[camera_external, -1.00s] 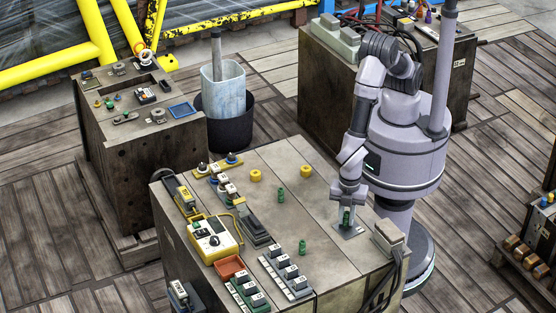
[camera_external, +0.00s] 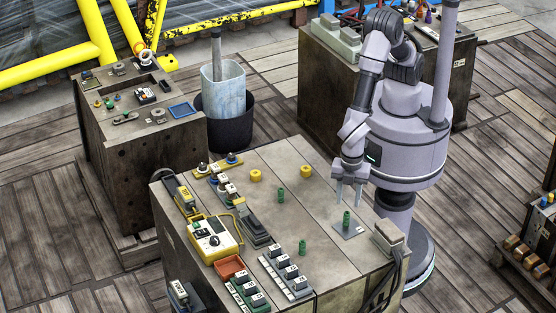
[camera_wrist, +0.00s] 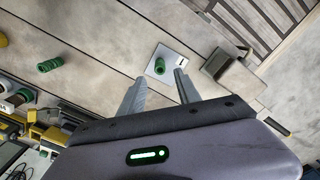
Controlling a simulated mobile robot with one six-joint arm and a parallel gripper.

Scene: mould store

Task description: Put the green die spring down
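A green die spring (camera_external: 346,219) stands upright on a small grey plate (camera_external: 351,231) near the right side of the table. The same spring shows in the wrist view (camera_wrist: 159,66) on its pale plate (camera_wrist: 172,60). My gripper (camera_external: 348,198) is open and empty above the spring, its fingers apart and clear of it. In the wrist view my gripper's fingers (camera_wrist: 157,84) point toward the plate.
A yellow meter (camera_external: 212,240), an orange tray (camera_external: 229,266) and racks of labelled blocks (camera_external: 287,274) fill the left and front. A grey box (camera_external: 388,233) stands at the right edge. The middle is mostly clear.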

